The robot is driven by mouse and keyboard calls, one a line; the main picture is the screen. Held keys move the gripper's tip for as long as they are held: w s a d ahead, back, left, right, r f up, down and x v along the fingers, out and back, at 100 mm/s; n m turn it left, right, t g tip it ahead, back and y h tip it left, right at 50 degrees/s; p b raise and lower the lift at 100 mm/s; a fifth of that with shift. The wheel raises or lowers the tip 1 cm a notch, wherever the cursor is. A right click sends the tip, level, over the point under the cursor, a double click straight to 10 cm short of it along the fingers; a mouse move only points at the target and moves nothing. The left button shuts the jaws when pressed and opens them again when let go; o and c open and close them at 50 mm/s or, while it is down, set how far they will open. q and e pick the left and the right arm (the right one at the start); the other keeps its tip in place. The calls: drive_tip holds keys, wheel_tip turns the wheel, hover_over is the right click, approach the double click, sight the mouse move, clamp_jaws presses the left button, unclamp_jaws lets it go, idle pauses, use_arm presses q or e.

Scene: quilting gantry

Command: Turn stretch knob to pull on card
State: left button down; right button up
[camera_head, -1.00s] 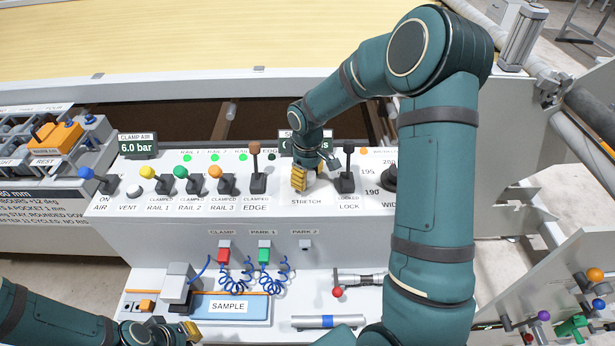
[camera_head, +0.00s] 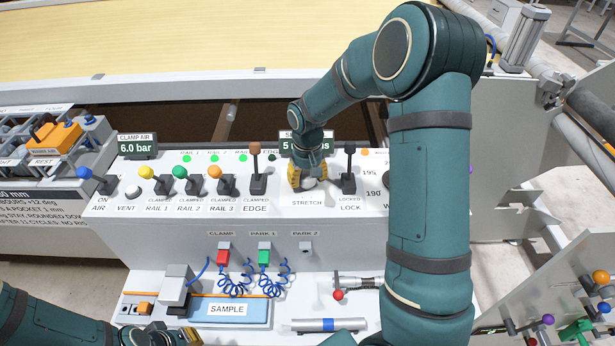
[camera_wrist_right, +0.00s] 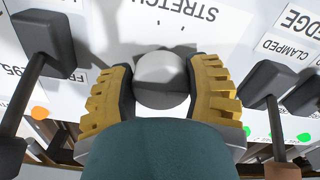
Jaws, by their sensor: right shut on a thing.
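The stretch knob (camera_wrist_right: 162,80) is a round, pale grey knob above the STRETCH label on the white console. My right gripper (camera_head: 308,183) comes down on it from above. In the right wrist view its two yellow ribbed fingers with dark pads (camera_wrist_right: 163,88) are shut on the knob, one on each side. In the head view the knob is mostly hidden by the fingers. Behind the gripper a dark display (camera_head: 292,146) is partly covered.
The black LOCK lever (camera_head: 348,170) stands close right of my right gripper. The brown-topped EDGE lever (camera_head: 257,170) stands to its left, then the several coloured rail levers. A blue SAMPLE pad (camera_head: 235,311) and coiled blue hoses lie on the lower shelf.

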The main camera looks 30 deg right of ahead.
sight(307, 174)
idle(0.3)
drive_tip(key=o, duration=1.2)
drive_tip(key=shift+r, duration=0.15)
wheel_tip(307, 174, up, 12)
drive_tip(key=shift+f, duration=0.1)
